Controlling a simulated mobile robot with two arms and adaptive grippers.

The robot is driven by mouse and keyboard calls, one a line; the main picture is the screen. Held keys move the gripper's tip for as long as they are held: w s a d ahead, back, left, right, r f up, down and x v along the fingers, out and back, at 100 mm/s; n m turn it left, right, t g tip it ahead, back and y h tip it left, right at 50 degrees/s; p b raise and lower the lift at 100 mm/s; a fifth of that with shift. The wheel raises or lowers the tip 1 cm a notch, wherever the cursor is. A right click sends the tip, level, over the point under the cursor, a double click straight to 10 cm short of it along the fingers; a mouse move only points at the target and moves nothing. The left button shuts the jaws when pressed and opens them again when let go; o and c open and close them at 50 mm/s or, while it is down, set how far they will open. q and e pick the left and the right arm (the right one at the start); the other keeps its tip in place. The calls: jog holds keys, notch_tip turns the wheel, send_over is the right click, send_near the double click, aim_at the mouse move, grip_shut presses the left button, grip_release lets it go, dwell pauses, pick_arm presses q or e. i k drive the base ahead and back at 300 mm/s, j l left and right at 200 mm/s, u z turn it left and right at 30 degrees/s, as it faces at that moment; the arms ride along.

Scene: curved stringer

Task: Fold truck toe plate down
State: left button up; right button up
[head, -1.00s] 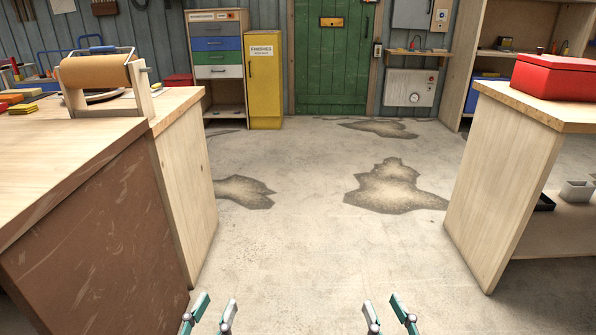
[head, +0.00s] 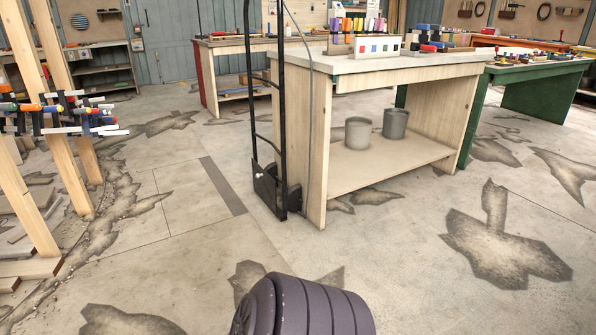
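A black hand truck (head: 281,110) stands upright on the concrete floor against the left end of a wooden workbench. Its tall frame has several crossbars. A dark plate at its foot, the toe plate (head: 264,188), appears upright against the frame, with a small light spot on it. A dark wheel (head: 294,198) shows beside it, close to the bench panel. Neither of my grippers is in view.
The workbench (head: 325,71) holds a marker rack, with grey buckets (head: 358,133) on its lower shelf. Clamped timber posts (head: 72,120) stand left. Floor between posts and truck is open.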

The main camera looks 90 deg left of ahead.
aim_at(266, 185)
jog(key=u, duration=3.05)
jog(key=i+j+u, duration=0.35)
jog(key=i, duration=0.5)
jog(key=i+u, duration=0.35)
jog(key=i, duration=0.45)
jog(key=i+z, duration=0.2)
jog(key=i, duration=0.25)
jog(key=i+j+z, duration=0.15)
jog(key=i, duration=0.25)
jog(key=i+j+z, duration=0.2)
jog(key=i, duration=0.25)
